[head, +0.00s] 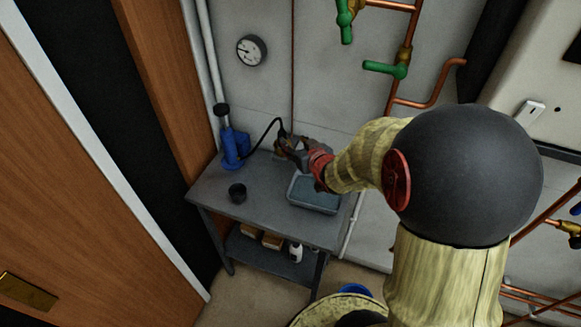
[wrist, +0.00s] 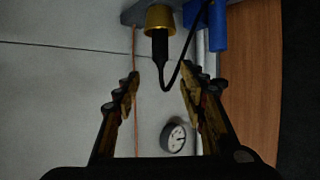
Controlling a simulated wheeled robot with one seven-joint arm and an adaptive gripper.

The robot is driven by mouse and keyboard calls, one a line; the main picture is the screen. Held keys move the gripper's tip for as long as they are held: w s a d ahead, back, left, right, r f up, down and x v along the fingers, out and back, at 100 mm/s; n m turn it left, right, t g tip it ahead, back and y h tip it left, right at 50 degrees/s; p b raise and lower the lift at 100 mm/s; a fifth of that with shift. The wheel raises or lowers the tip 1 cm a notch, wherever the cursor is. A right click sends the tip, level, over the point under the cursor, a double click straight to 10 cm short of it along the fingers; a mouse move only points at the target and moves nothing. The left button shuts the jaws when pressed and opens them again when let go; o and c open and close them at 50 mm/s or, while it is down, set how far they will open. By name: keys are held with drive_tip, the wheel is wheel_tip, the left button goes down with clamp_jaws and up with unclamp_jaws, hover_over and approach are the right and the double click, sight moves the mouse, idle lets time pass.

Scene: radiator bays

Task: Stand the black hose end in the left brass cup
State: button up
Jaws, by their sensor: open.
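The black hose end (wrist: 160,46) stands in a brass cup (wrist: 160,18) in the wrist view, which shows the bench upside down. Its thin hose loops from its top over to the blue pump (head: 234,146). Only one brass cup shows clearly; I cannot tell whether another is hidden behind my gripper in the head view. My gripper (wrist: 160,84) is open and empty. Its fingers are apart on either side of the hose's line, and clear of the hose end. In the head view my gripper (head: 289,147) is over the back of the bench, close to the hose end (head: 282,132).
The grey bench (head: 207,190) carries a black cup (head: 237,194) and a grey tray (head: 317,208). Its lower shelf holds boxes and a white bottle (head: 296,253). A gauge (head: 251,50) and copper pipes with green valves (head: 385,69) are on the wall. A wooden door (head: 60,180) stands left.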

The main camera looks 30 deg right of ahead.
drive_tip(key=s+a+r+g, duration=0.3)
drive_tip(key=s+a+r, duration=0.4)
drive_tip(key=s+r, duration=0.15)
drive_tip(key=s+a+r+g+y, duration=0.1)
drive_tip(key=s+a+g, duration=0.1)
drive_tip(key=s+a, duration=0.3)
drive_tip(key=s+a+r+n+g, duration=0.1)
drive_tip(key=s+a, duration=0.5)
drive_tip(key=s, duration=0.7)
drive_tip(key=shift+s+r+g+y, duration=0.2)
drive_tip(key=shift+r+g+y, duration=0.2)
drive_tip(key=shift+r+g, duration=0.2)
drive_tip(key=shift+f, duration=0.1)
drive_tip(key=shift+f+b, duration=0.8)
drive_tip(key=shift+b, duration=0.1)
